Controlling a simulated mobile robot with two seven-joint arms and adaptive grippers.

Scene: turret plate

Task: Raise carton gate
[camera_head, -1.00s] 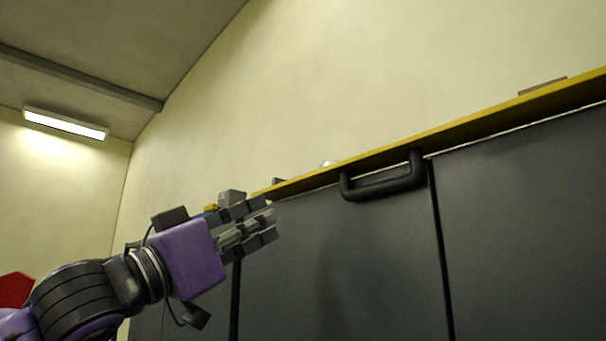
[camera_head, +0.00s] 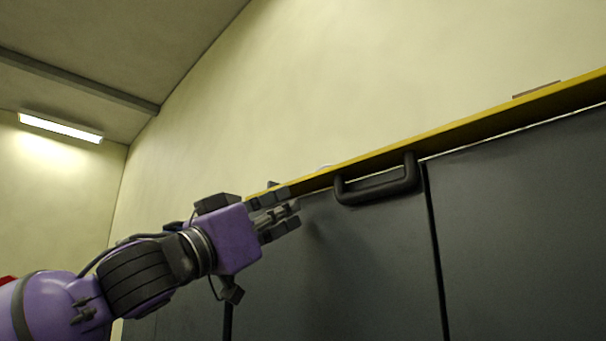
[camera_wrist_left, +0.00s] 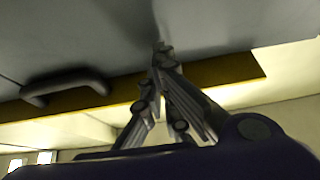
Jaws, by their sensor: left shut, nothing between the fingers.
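The carton gate looks to be the dark grey panel (camera_head: 370,260) with a black handle (camera_head: 377,184) at its top edge; I cannot tell for certain. The handle also shows at the left of the left wrist view (camera_wrist_left: 65,86). My left gripper (camera_head: 293,214) is shut and empty. It is in front of the panel, to the left of the handle and a little lower, apart from it. In the left wrist view its fingertips (camera_wrist_left: 162,50) come together near the grey surface. My right gripper is not in view.
A yellow ledge (camera_head: 450,134) runs along the top of the grey panels, with a small brown object (camera_head: 537,90) on it at the right. Another grey panel (camera_head: 530,230) is to the right, past a dark vertical gap. The pale wall above is bare.

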